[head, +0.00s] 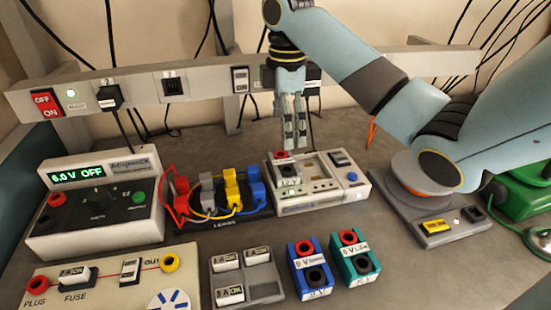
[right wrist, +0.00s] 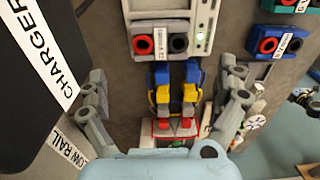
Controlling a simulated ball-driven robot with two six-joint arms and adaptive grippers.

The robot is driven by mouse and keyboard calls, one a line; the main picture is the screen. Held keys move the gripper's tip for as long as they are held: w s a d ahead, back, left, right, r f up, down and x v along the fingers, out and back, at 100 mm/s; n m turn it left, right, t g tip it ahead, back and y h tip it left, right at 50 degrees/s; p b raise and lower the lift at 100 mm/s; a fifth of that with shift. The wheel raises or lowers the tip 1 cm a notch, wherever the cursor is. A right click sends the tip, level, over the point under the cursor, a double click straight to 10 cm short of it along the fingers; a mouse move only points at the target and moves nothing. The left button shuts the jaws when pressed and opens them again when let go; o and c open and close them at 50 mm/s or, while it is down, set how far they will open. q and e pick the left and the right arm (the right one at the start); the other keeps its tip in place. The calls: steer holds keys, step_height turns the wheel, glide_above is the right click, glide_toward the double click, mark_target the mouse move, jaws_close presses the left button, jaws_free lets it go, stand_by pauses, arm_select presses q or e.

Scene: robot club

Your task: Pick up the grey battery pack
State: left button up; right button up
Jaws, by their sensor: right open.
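The grey battery pack (head: 290,181), with a red and a black socket and a white label, sits on the left part of a white tester-like box (head: 325,199). In the right wrist view the pack (right wrist: 160,28) shows near the top, beyond the fingers. My right gripper (head: 296,143) points down, open and empty, above the back of that box in the head view. Its two fingers stand wide apart in the right wrist view (right wrist: 168,95), with nothing between them that they touch. My left gripper is not in view.
Coloured clip leads (head: 215,190) stand left of the white box. Blue (head: 310,265) and teal (head: 354,256) packs lie in front, beside a grey fuse tray (head: 262,291). A power supply (head: 95,210) is at left. A rail (head: 200,85) runs behind.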

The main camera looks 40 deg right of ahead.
mark_target(284, 161)
step_height(284, 161, down, 3)
steer(key=shift+s+f+b, duration=0.1)
steer(key=shift+b, duration=0.75)
step_height(284, 161, down, 6)
steer(key=shift+a+f+p, duration=0.1)
steer(key=shift+f+p, duration=0.15)
steer(key=shift+p, duration=0.5)
steer(key=shift+f, duration=0.35)
steer(key=shift+c, duration=0.4)
steer(key=c, duration=1.3)
